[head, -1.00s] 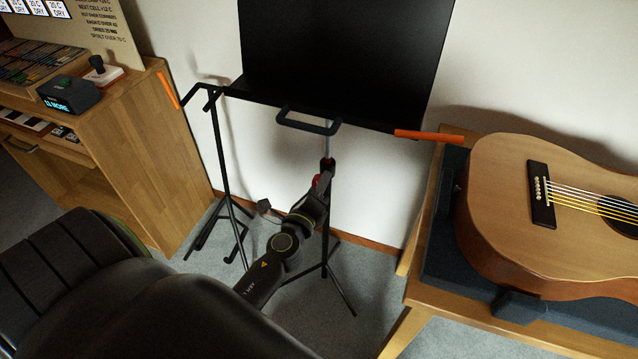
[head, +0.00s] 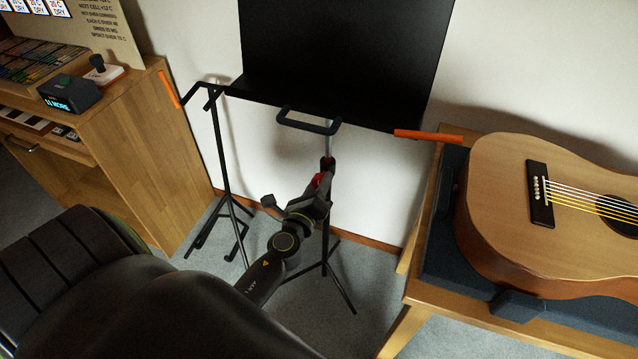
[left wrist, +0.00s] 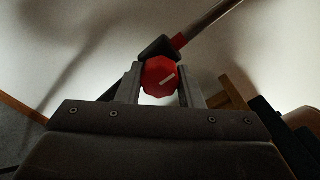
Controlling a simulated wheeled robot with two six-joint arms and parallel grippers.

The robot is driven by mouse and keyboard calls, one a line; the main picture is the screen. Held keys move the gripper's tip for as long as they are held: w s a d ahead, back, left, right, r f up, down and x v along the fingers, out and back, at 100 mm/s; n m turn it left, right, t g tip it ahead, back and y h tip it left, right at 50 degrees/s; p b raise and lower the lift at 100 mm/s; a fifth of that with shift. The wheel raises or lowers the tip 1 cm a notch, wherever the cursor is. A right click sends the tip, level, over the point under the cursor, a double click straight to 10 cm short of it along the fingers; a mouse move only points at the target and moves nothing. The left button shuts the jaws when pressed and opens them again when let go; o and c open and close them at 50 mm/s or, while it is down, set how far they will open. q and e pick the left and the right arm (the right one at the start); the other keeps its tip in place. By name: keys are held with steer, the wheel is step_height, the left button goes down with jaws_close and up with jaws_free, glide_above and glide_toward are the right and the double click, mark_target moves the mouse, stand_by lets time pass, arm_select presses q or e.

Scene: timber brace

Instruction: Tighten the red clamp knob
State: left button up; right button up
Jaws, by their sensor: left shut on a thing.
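In the head view the knob (head: 318,180) is a small red patch beside the music stand's post (head: 328,143), mostly hidden by my left gripper (head: 322,186). The knob joins a black collar at the silver tube (left wrist: 210,22). The stand is upright and holds a black panel (head: 340,60). My right gripper is not in view.
A guitar (head: 545,200) lies on a dark padded wooden table at the right. A second thin black stand (head: 222,150) and a wooden cabinet (head: 140,150) are at the left. Grey carpet is clear around the stand's legs.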

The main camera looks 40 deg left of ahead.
arm_select(q)
steer(key=o, duration=1)
steer(key=shift+c, duration=0.2)
steer(key=b+v, duration=0.5)
steer(key=v, duration=1.2)
steer(key=shift+s+b, duration=0.25)
steer(key=shift+b, duration=0.15)
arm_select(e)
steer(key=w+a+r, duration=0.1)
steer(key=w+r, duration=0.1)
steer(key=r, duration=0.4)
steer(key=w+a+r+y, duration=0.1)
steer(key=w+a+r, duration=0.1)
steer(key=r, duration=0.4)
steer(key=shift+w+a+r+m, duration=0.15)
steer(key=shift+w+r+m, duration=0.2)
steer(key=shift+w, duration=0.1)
arm_select(q)
steer(key=shift+f, duration=0.1)
